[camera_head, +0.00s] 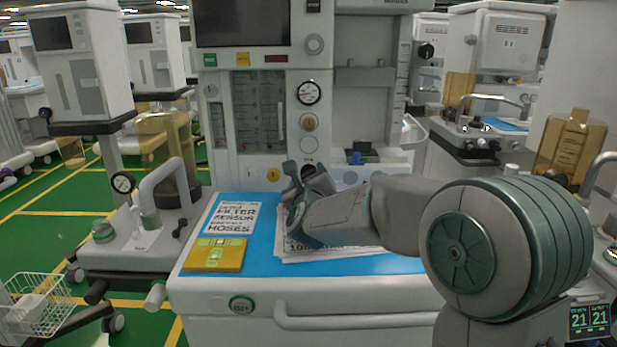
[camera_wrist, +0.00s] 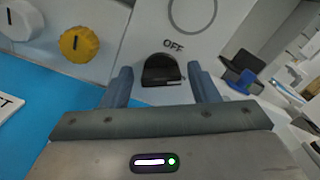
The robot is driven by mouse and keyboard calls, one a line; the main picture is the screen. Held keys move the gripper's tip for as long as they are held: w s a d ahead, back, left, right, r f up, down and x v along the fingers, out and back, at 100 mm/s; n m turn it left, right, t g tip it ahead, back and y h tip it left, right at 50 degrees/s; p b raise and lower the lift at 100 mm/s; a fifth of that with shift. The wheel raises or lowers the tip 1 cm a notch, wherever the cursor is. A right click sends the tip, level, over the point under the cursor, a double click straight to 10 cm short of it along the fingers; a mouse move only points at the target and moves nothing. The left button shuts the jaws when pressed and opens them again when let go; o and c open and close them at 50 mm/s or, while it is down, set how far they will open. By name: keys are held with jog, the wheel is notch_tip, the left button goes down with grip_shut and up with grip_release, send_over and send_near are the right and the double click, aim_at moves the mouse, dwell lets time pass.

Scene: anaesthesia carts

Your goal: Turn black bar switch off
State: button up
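The black bar switch (camera_wrist: 161,70) is on the pale front panel of the cart, with the printed word OFF just above it in the wrist view. My gripper (camera_wrist: 160,80) is open, with one blue-grey finger on each side of the switch and a visible gap to it on both sides. Whether the fingertips touch the panel cannot be told. In the head view my gripper (camera_head: 298,178) is at the lower panel above the blue work surface, and it largely hides the switch.
A yellow knob (camera_wrist: 79,44) and a white knob (camera_wrist: 20,19) sit left of the switch. A blue-and-black part (camera_wrist: 240,73) is to the right. Papers (camera_head: 335,252) and a yellow pad (camera_head: 215,255) lie on the blue surface (camera_head: 262,228) below my arm.

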jog(key=shift+s, duration=0.1)
jog(key=s, duration=1.3)
jog(key=shift+s+p, duration=0.3)
jog(key=shift+s, duration=0.05)
